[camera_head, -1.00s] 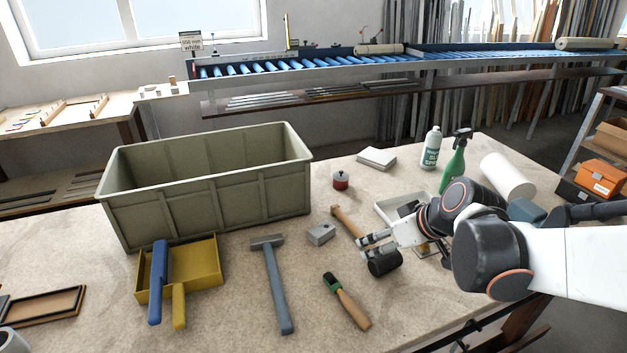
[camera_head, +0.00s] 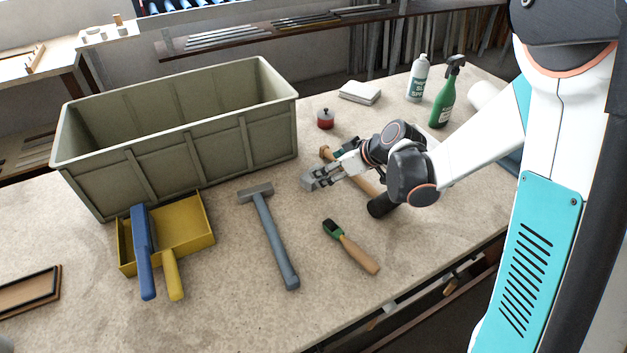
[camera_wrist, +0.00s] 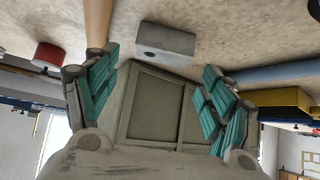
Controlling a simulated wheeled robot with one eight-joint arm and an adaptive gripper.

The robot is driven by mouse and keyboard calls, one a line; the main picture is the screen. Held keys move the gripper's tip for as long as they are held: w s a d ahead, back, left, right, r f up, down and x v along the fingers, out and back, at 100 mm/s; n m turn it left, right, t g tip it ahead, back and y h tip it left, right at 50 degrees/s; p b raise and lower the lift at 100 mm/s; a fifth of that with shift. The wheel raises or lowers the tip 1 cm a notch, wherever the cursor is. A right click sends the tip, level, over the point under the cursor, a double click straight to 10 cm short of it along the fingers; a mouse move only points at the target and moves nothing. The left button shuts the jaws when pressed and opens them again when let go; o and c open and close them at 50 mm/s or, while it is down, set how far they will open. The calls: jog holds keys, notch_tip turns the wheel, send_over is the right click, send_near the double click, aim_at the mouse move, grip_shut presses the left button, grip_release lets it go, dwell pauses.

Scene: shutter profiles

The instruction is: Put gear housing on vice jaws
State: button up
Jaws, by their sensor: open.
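A small light-grey block with a dark round hole, which I take as the gear housing (camera_head: 310,181), rests on the bench right of the grey hammer. It also shows in the wrist view (camera_wrist: 168,42), ahead of and between my fingertips. My gripper (camera_head: 333,172) is low over the bench, right beside the block. In the wrist view my gripper (camera_wrist: 160,62) has its teal-padded fingers spread, with nothing held. Whether a finger touches the block I cannot tell. I cannot make out any vice jaws in these views.
A wooden-handled mallet (camera_head: 381,205) lies partly under my arm. A grey hammer (camera_head: 270,235), a green-and-wood tool (camera_head: 352,247) and a yellow dustpan (camera_head: 186,222) lie nearby. A large green-grey crate (camera_head: 190,150) stands behind. A red pot (camera_head: 325,120) and bottles (camera_head: 444,100) stand at the back.

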jog(key=b+x, duration=0.1)
jog(key=x, duration=0.2)
jog(key=b+x, duration=0.1)
jog(key=x, duration=0.2)
jog(key=shift+s+f, duration=0.25)
jog(key=shift+s, duration=0.1)
jog(key=shift+w+a+f+b, duration=0.2)
jog(key=shift+w+b, duration=0.1)
jog(key=shift+b, duration=0.05)
jog(key=shift+c, duration=0.5)
jog(key=c, duration=1.2)
jog(key=shift+r, duration=0.15)
